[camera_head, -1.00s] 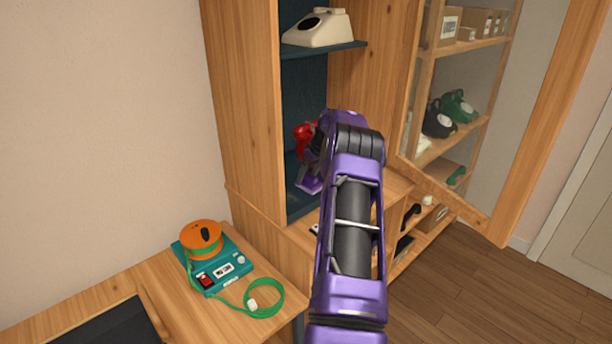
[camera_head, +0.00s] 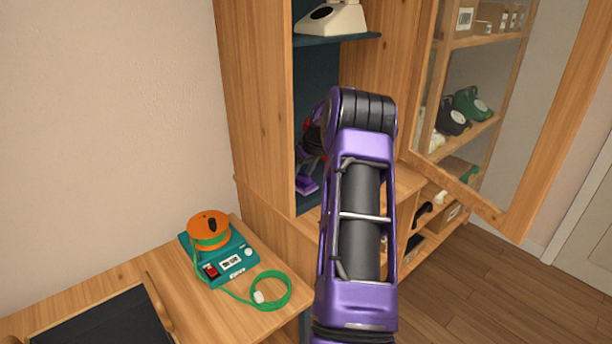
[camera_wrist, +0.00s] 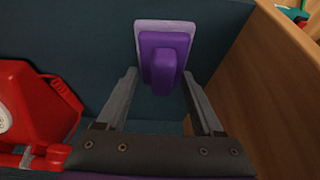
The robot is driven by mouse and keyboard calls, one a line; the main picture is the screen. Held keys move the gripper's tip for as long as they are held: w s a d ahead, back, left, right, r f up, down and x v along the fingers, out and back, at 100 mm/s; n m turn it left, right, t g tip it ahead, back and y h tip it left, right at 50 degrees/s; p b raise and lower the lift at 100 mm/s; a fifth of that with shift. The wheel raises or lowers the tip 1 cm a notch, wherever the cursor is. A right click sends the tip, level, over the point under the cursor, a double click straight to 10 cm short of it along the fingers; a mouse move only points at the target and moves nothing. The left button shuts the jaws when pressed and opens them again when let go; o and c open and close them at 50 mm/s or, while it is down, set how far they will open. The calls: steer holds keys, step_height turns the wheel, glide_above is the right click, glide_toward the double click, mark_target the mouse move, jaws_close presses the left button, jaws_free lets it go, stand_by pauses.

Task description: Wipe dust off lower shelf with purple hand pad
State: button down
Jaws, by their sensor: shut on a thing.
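The purple hand pad (camera_wrist: 163,62) has a raised purple grip on a pale-edged base. It rests on or just above the dark teal lower shelf (camera_wrist: 100,35); I cannot tell which. My gripper (camera_wrist: 160,76) has its two grey fingers on either side of the pad's grip and is shut on it. In the head view the pad (camera_head: 307,185) shows at the front left of the cabinet's lower compartment, and my purple arm hides much of that shelf. I cannot make out any dust.
A red dial phone (camera_wrist: 40,105) stands on the shelf at the left of the wrist view, close to my gripper. A wooden side wall (camera_wrist: 270,80) bounds the right. A cream phone (camera_head: 330,18) sits on the upper shelf. The glazed door (camera_head: 520,120) stands open.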

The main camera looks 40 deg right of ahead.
steer(key=shift+a+b, duration=0.65)
steer(key=shift+a, duration=1.4)
steer(key=shift+r, duration=0.1)
steer(key=shift+r+p, duration=1.9)
steer(key=shift+r, duration=1)
steer(key=shift+r, duration=0.1)
step_height(320, 180, up, 3)
steer(key=shift+f+p, duration=0.1)
steer(key=shift+p, duration=0.85)
